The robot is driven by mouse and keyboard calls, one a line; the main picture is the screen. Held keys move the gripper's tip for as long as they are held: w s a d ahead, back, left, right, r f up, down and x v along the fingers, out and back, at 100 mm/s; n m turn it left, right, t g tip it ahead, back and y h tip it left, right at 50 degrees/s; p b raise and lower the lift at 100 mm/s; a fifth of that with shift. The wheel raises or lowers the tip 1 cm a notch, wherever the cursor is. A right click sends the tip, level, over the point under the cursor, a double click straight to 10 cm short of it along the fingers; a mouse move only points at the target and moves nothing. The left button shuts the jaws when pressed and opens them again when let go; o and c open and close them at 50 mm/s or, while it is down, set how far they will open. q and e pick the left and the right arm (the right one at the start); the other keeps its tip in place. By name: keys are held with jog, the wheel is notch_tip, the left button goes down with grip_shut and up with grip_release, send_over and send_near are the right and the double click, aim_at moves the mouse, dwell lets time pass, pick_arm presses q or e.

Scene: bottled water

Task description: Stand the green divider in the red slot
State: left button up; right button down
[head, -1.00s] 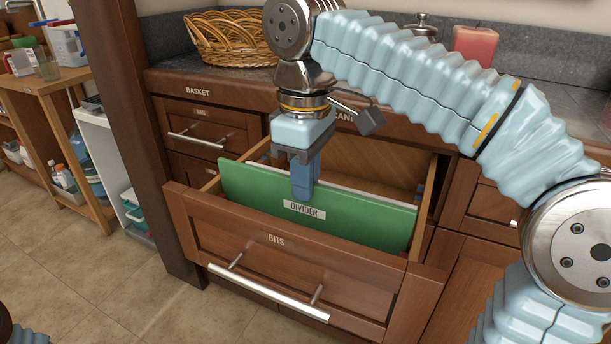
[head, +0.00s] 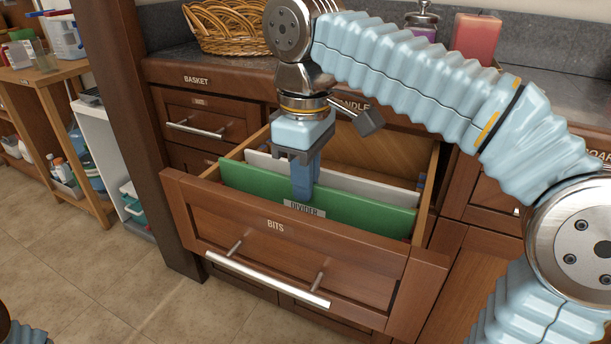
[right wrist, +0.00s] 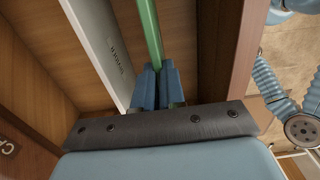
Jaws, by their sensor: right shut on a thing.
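The green divider (head: 350,211) stands upright inside the open drawer marked BITS (head: 290,262), just behind its front panel. The panel hides its lower part and part of its DIVIDER label. My right gripper (head: 303,192) is shut on the divider's top edge from above. In the right wrist view the fingers (right wrist: 158,88) close on the green divider (right wrist: 149,30). A white divider (head: 340,178) stands behind the green one, and it also shows in the right wrist view (right wrist: 100,40) with a gap between them. The red slot is hidden. My left gripper is not seen.
The counter above holds a wicker basket (head: 232,38), a pink candle (head: 476,38) and a metal-topped jar (head: 421,20). A dark wooden post (head: 128,130) stands left of the drawer. The drawer's rear part is open space.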

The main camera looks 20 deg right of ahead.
jog(key=shift+f+b, duration=0.65)
jog(key=shift+f, duration=0.35)
jog(key=c, duration=1.1)
grip_release()
jog(key=shift+c, duration=0.2)
notch_tip(320, 180, up, 14)
jog(key=p, duration=0.7)
